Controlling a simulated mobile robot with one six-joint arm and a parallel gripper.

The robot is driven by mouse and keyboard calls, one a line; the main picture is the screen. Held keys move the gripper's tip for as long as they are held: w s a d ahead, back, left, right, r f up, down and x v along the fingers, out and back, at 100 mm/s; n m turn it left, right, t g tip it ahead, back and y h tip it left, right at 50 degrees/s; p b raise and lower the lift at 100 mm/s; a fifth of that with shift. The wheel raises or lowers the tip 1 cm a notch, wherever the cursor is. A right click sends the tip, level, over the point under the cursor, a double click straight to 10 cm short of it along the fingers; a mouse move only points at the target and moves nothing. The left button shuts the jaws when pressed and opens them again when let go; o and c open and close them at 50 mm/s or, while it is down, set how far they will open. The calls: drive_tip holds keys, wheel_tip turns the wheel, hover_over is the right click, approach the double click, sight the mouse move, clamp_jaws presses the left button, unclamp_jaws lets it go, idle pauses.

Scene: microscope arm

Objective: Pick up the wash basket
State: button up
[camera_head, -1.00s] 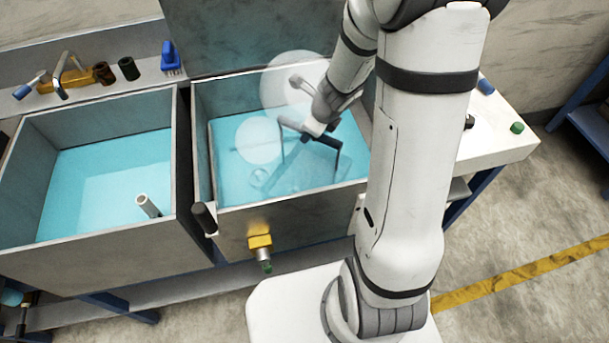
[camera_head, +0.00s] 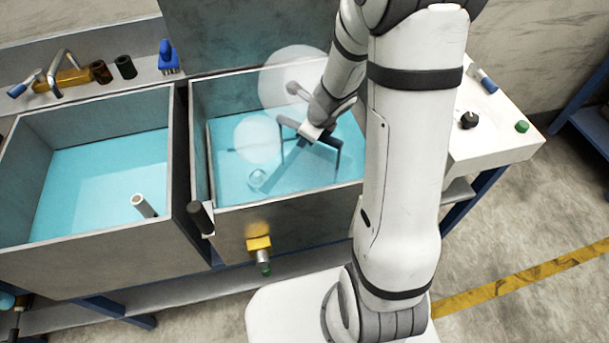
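My gripper (camera_head: 310,155) reaches down into the right-hand tank (camera_head: 275,202), which holds blue liquid. Its two dark fingers are spread apart, with no object clearly visible between them. I cannot make out a wash basket for certain. A larger whitish disc shape (camera_head: 258,138) shows left of the gripper, and another (camera_head: 292,72) shows at the tank's back edge, partly behind my arm.
A yellow-and-metal valve (camera_head: 260,250) juts from the right tank's front. A white side table (camera_head: 490,145) with knobs stands right of my arm. A shelf with a blue brush (camera_head: 168,58) runs behind.

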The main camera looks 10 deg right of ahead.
drive_tip(key=shift+c, duration=0.4)
clamp_jaws()
idle(0.5)
